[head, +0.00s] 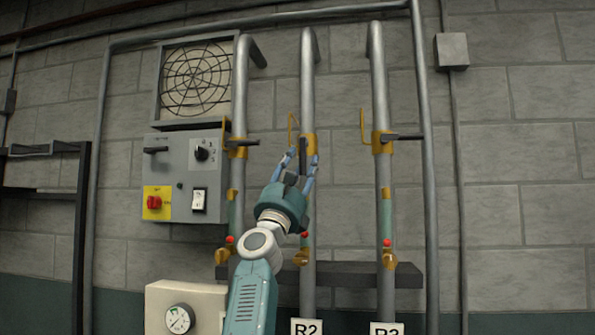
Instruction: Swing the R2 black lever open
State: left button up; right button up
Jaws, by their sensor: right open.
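The R2 pipe (308,85) is the middle of three upright grey pipes, with a white R2 label (306,328) at its foot. Its yellow valve body (309,142) carries a black lever (303,146), which appears upright along the pipe, partly hidden by my gripper. My right gripper (302,160) comes up from below, open, with one blue finger on each side of the lever's lower part. I cannot tell whether the fingers touch it. My left gripper is not in view.
The right pipe's black lever (405,137) and the left pipe's black lever (248,142) point sideways. A grey control box (185,180) with a red knob is at left. A dark ledge (350,274) crosses behind the pipes. Yellow brackets (363,126) stick up beside the valves.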

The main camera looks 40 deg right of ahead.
jog(key=v, duration=1.2)
